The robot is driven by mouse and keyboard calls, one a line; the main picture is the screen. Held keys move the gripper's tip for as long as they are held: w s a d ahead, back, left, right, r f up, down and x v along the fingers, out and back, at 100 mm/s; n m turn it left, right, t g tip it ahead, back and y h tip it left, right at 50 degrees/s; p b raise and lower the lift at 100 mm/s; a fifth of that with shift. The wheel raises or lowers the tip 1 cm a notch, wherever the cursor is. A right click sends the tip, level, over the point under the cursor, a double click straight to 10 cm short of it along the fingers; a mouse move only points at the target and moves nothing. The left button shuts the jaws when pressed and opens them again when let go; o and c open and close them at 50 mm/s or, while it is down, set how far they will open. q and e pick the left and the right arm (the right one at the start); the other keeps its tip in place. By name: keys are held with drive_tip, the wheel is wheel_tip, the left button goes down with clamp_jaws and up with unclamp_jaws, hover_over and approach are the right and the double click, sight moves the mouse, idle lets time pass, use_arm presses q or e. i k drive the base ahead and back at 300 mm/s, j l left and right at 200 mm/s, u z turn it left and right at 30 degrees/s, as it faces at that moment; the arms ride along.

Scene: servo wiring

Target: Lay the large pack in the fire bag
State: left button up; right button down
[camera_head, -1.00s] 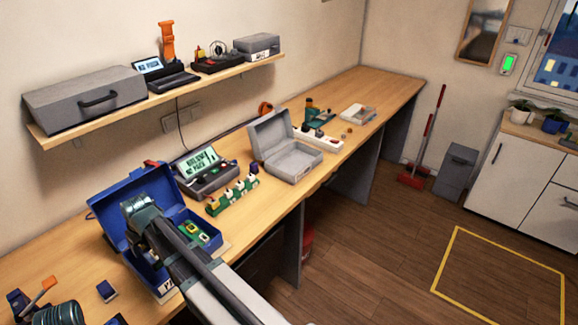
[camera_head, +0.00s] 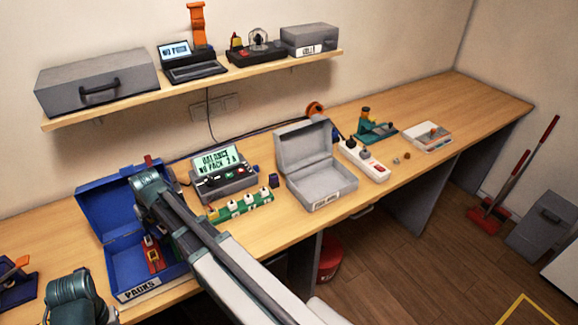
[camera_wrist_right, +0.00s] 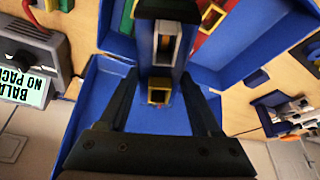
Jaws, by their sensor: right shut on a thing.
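The blue box labelled PACKS (camera_head: 140,295) stands open at the left of the bench. A red pack (camera_head: 152,256) shows inside it. My right gripper (camera_wrist_right: 158,82) is over this box. In the right wrist view it is shut on a dark blue pack (camera_wrist_right: 178,68) with a yellow connector end, which looks like the large pack. In the head view my right wrist hides the held pack. An open grey case (camera_head: 310,184), likely the fire bag, stands mid-bench and looks empty. Only part of my left arm shows at the bottom left; its jaws are unclear.
A charger with a lit screen (camera_head: 222,180) and a green board with several white-topped posts (camera_head: 242,205) stand between the box and the case. A power strip (camera_head: 364,160) lies right of the case. A shelf (camera_head: 200,88) hangs above. The bench's far right is clear.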

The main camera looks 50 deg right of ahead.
sight(322, 187)
drive_tip(key=l+u, duration=0.15)
drive_tip(key=l, duration=0.2)
drive_tip(key=k+l+u, duration=0.1)
drive_tip(key=l, duration=0.3)
drive_tip(key=k+l+u, duration=0.15)
drive_tip(key=l, duration=0.2)
drive_tip(key=k+l+u, duration=0.15)
drive_tip(key=l, duration=0.15)
drive_tip(key=k+l+u, duration=0.1)
drive_tip(key=l, duration=0.25)
drive_tip(key=k+l+u, duration=0.25)
drive_tip(key=l, duration=0.6)
drive_tip(key=k+l+u, duration=0.3)
drive_tip(key=k+l, duration=0.15)
drive_tip(key=l, duration=0.35)
drive_tip(key=k+l+u, duration=0.25)
drive_tip(key=k+l, duration=0.25)
drive_tip(key=l, duration=0.25)
drive_tip(key=k+l+u, duration=0.3)
drive_tip(key=k+l, duration=0.2)
drive_tip(key=l, duration=0.1)
